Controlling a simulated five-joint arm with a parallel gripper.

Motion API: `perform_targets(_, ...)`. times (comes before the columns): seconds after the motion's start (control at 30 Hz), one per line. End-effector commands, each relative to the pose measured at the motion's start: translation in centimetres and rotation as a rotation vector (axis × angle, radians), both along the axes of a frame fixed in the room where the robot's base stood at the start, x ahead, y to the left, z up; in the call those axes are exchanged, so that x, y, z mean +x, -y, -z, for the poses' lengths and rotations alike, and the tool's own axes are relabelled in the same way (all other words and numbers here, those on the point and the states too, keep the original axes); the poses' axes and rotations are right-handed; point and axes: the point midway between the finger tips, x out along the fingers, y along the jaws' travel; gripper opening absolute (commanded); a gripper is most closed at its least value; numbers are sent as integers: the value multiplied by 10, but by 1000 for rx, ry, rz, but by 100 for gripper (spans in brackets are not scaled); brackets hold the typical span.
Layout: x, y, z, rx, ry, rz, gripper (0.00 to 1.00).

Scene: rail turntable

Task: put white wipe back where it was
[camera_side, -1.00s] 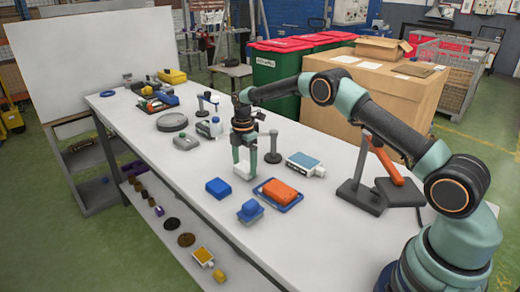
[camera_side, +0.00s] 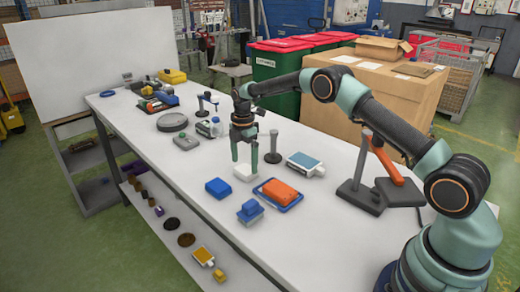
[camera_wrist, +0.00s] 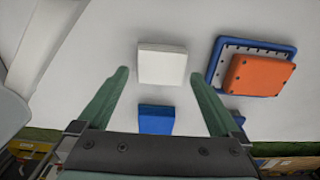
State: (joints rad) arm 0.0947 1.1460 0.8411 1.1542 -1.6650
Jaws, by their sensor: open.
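The white wipe (camera_side: 246,174) is a small pale block lying flat on the white table. In the wrist view the wipe (camera_wrist: 162,64) shows whole, between and just beyond the two green fingertips. My gripper (camera_side: 244,164) is open above and around the wipe, with fingers pointing down. In the wrist view, my gripper (camera_wrist: 158,76) shows a clear gap between each fingertip and the wipe. Nothing is held.
A blue block (camera_side: 218,188) is left of the wipe. An orange block (camera_side: 279,191) sits on a blue tray (camera_side: 297,205) to the right. A dark post (camera_side: 273,149) stands close behind. A blue-topped white item (camera_side: 306,164) is right of it.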

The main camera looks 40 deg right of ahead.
Motion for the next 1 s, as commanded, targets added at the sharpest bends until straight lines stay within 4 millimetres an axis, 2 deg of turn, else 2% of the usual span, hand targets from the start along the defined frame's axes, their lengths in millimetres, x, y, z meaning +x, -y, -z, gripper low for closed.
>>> perform_targets(0.1,1,0,-27,-1,6,0,100)
perform_targets(0.3,1,0,-67,0,5,0,100)
perform_targets(0.43,1,0,-85,0,3,0,100)
perform_targets(0.67,-1,-1,-105,-1,8,18,100)
perform_targets(0.77,-6,-4,-123,-1,31,80,100)
perform_targets(0.87,-18,-9,-151,1,67,188,100)
perform_targets(1.0,-44,-17,-190,15,124,373,100)
